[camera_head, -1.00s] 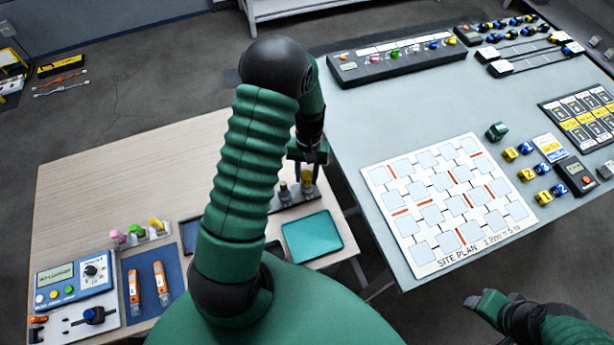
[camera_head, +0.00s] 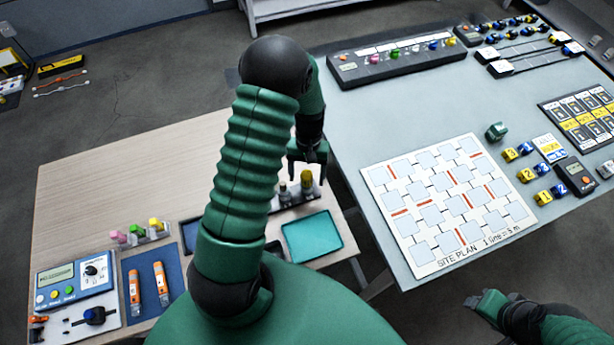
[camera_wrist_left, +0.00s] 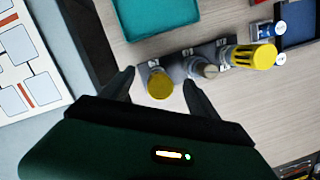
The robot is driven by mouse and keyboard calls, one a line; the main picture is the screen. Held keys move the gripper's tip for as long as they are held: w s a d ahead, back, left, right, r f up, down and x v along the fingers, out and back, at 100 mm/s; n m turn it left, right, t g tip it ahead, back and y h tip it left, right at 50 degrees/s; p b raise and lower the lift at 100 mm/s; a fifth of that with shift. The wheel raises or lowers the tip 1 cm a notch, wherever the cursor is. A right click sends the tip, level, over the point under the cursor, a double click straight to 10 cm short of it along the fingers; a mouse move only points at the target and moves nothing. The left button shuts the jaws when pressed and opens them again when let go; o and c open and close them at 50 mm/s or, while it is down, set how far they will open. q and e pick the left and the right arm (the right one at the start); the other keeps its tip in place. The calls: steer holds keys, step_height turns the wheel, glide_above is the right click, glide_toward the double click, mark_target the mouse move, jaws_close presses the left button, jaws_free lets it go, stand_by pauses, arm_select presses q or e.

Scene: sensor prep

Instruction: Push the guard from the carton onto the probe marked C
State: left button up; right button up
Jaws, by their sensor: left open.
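My left gripper (camera_head: 308,168) is open just above a dark probe rack (camera_head: 300,196) on the wooden table. The upright probe at its right end has a yellow guard (camera_head: 307,180) on top. In the left wrist view this yellow guard (camera_wrist_left: 160,85) lies between the spread fingertips, with no visible grip on it. Beside it stand a bare grey-topped probe (camera_wrist_left: 205,70) and another yellow-topped one (camera_wrist_left: 250,56). The probe letters are too small to read. I cannot make out which thing is the carton. My right gripper (camera_head: 488,305) is at the lower right, its jaws unclear.
A teal tray (camera_head: 335,247) lies in front of the rack. A pale holder with pink, green and yellow pieces (camera_head: 137,235), a blue mat with orange tools (camera_head: 147,287) and a meter (camera_head: 75,280) are further left. The grey table (camera_head: 400,120) bears a site plan (camera_head: 440,205).

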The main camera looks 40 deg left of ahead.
mark_target(307, 175)
arm_select(q)
steer(key=shift+r+p, duration=0.5)
steer(key=shift+r, duration=0.05)
step_height(307, 175, up, 6)
steer(key=p, duration=0.5)
steer(key=shift+p, duration=0.3)
steer(key=s+d+r+m+t, duration=0.2)
steer(key=d+r+m, duration=0.1)
steer(key=d+r, duration=0.3)
steer(key=s+d+r+m+t+y+b, duration=0.1)
steer(key=s+d+r+m+t, duration=0.1)
steer(key=d+r, duration=0.4)
steer(key=shift+s+d+m, duration=0.65)
steer(key=shift+d+m, duration=0.15)
steer(key=shift+d, duration=0.5)
